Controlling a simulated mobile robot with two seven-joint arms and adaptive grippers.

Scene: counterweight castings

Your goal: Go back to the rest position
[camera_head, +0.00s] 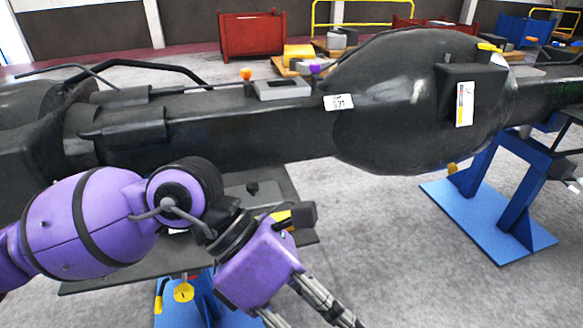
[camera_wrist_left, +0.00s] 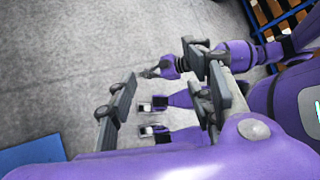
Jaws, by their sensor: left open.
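The large dark casting (camera_head: 250,125) lies across the head view, with a bulging rounded section at the right. My left arm comes in from the left in front of the casting and bends down. My left gripper (camera_head: 308,314) hangs low in front of it, apart from it, its tips cut off by the bottom edge. In the left wrist view, the left gripper's two fingers (camera_wrist_left: 163,105) stand wide apart with nothing between them.
A blue stand (camera_head: 490,200) supports the casting at the right. A dark plate (camera_head: 115,272) lies beneath my left arm. A grey device (camera_head: 282,89) sits on the casting. A red bin (camera_head: 252,35) stands behind. Grey floor is clear at the lower right.

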